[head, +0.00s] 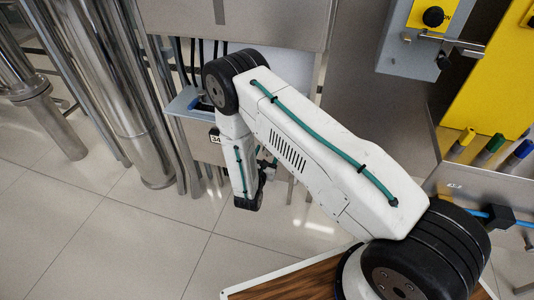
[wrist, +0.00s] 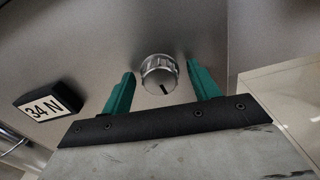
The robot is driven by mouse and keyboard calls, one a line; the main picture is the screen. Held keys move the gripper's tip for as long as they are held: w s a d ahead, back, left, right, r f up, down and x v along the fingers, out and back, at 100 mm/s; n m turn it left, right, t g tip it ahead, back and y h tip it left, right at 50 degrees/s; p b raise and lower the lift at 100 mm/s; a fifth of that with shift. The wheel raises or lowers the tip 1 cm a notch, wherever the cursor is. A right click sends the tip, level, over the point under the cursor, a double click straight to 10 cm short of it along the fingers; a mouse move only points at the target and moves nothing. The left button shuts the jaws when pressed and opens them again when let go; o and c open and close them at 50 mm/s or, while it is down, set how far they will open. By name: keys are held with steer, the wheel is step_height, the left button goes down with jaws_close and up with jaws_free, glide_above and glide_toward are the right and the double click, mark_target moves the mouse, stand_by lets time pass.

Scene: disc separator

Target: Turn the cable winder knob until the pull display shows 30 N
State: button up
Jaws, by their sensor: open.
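The cable winder knob (wrist: 159,74) is a round ribbed metal knob with a dark pointer mark low on its face, on a grey metal panel in the wrist view. My gripper (wrist: 162,80) has two green fingers, open and apart, one on each side of the knob in the picture. I cannot tell whether the fingers reach around the knob; no contact shows. The pull display (wrist: 45,104) is a black box at the left and reads 34 N. In the head view the display (head: 215,137) is partly covered by my arm, and the knob is hidden.
Shiny steel pipes (head: 110,80) run down at the left. At the right are a yellow panel (head: 490,90) and several coloured markers (head: 488,150). The tiled floor (head: 130,235) is clear at the lower left.

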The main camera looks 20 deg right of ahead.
steer(key=shift+w+d, duration=0.2)
steer(key=shift+w, duration=0.05)
steer(key=c, duration=1)
steer(key=shift+n, duration=1.2)
steer(key=o, duration=1)
